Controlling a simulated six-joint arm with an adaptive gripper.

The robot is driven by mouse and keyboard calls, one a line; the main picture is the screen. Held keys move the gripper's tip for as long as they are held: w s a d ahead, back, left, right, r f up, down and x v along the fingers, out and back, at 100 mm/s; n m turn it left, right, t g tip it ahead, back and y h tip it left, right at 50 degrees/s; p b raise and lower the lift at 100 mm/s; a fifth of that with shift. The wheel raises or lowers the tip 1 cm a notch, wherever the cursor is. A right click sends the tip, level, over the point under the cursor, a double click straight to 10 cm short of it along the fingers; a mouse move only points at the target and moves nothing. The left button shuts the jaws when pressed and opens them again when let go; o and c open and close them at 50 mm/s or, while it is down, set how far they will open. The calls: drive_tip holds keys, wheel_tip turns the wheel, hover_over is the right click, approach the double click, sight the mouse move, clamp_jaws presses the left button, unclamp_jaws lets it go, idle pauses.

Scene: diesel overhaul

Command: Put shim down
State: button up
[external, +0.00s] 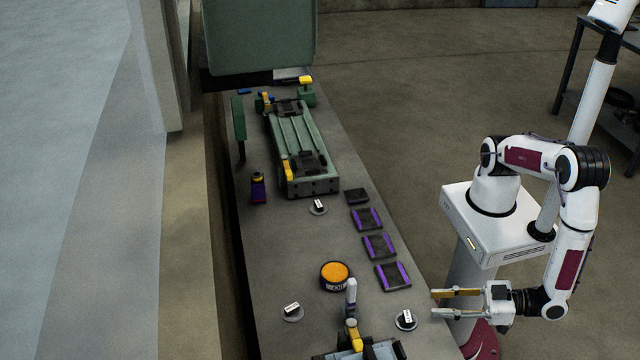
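My gripper (437,303) is at the right, beside the bench's right edge, pointing left. Its two fingers are apart and I see nothing between them. No part is plainly marked as the shim. Three dark square pads with purple edges lie in a row on the bench: a far one (367,219), a middle one (379,246) and a near one (393,275). A smaller dark block (357,196) lies beyond them. Small round pieces with white tags sit at the near right (406,319), near left (292,311) and farther back (318,206).
The long grey bench (262,262) carries a green engine part (300,145), an orange-topped round tin (335,275), a purple and yellow item (258,188) and a blue-grey fixture (358,345) at the near end. A large green box (262,35) hangs over the far end.

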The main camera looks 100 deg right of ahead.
drive_tip(key=w+a+r+n+y, duration=0.2)
drive_tip(key=w+r+y, duration=0.1)
drive_tip(key=w, duration=0.2)
drive_tip(key=w+a+r+n+t+y, duration=0.1)
drive_tip(key=w+a+r+n+y, duration=0.1)
drive_tip(key=w, duration=0.4)
drive_tip(key=w+a+r+n+y, duration=0.2)
drive_tip(key=w+r+y, duration=0.2)
drive_tip(key=w+y, duration=0.1)
drive_tip(key=shift+w+a+r, duration=0.1)
drive_tip(key=shift+w+a, duration=0.1)
drive_tip(key=shift+w, duration=0.45)
drive_tip(key=s+d+f+n+g+y, duration=0.3)
drive_tip(key=s+d+n+g, duration=0.35)
drive_tip(key=d, duration=0.25)
drive_tip(key=s+d+f+n+g+y, duration=0.35)
drive_tip(key=s+d+n+g, duration=0.25)
drive_tip(key=d+n+g, duration=0.2)
approach(407, 319)
drive_tip(key=shift+s+d+f+t+y, duration=0.1)
drive_tip(key=shift+s+f+t+y, duration=0.1)
drive_tip(key=shift+s+f, duration=0.15)
drive_tip(key=shift+s+d+f+t+y, duration=0.1)
drive_tip(key=shift+s+d+f+t, duration=0.1)
drive_tip(key=shift+s, duration=0.3)
drive_tip(key=shift+a, duration=0.2)
drive_tip(key=shift+x, duration=1.1)
drive_tip(key=shift+w+f, duration=0.1)
drive_tip(key=shift+f, duration=0.05)
